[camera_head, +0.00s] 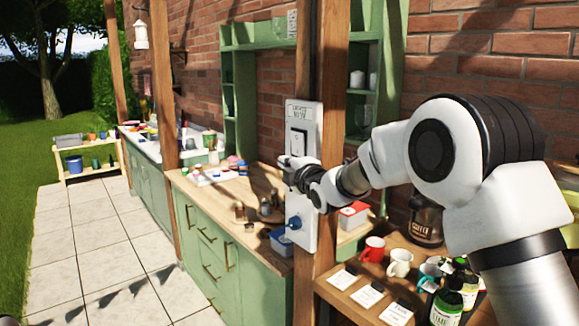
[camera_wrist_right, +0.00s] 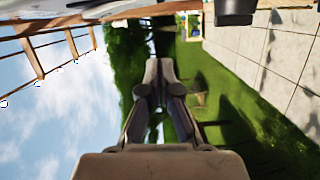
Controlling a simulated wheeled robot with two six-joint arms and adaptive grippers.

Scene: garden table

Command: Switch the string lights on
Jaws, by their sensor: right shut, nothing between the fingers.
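A tall white panel (camera_head: 306,118) is fixed to the wooden post, with a printed label at its top that is too small to read surely. A dark-framed switch (camera_head: 298,143) sits below the label, and a blue round part (camera_head: 294,223) sits near the panel's bottom. My right gripper (camera_head: 287,172) is shut and empty in front of the panel, just below the switch; contact cannot be told. Its shut fingers also show in the right wrist view (camera_wrist_right: 160,75). Small pale dots, perhaps bulbs (camera_wrist_right: 38,83), show along the beams there; whether lit is unclear. My left gripper is out of view.
A green cabinet with a wooden counter (camera_head: 262,186) stands left of the post, holding small jars and boxes. A wooden shelf (camera_head: 340,300) at lower right holds a red mug (camera_head: 373,249), other mugs, cards and jars. Stone paving (camera_head: 85,240) is clear at left.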

